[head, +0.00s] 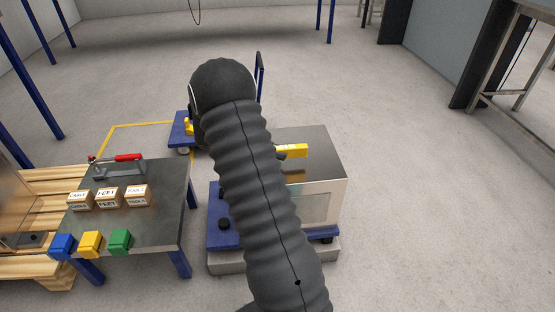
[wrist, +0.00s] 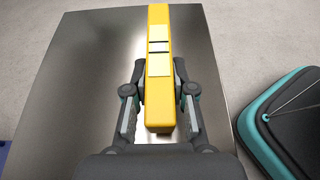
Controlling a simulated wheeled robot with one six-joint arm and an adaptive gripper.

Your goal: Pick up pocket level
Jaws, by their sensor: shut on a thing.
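The pocket level is a yellow bar (wrist: 158,102) with pale windows, seen from above in the wrist view. My gripper (wrist: 160,72) is shut on it, with one dark finger on each long side. In the head view the level (head: 294,151) shows just right of my arm, over the metal-topped box (head: 322,150). A yellow reflection lies below it on the metal, apart from the bar, so it appears held a little above the top. My arm hides most of the gripper in the head view.
The box stands on a blue cart (head: 222,237). At left, a dark table (head: 165,222) bears small labelled boxes (head: 107,196), a red-handled tool (head: 128,158) and coloured bins (head: 90,243) along its front. Another blue cart (head: 180,130) stands behind. The floor at right is clear.

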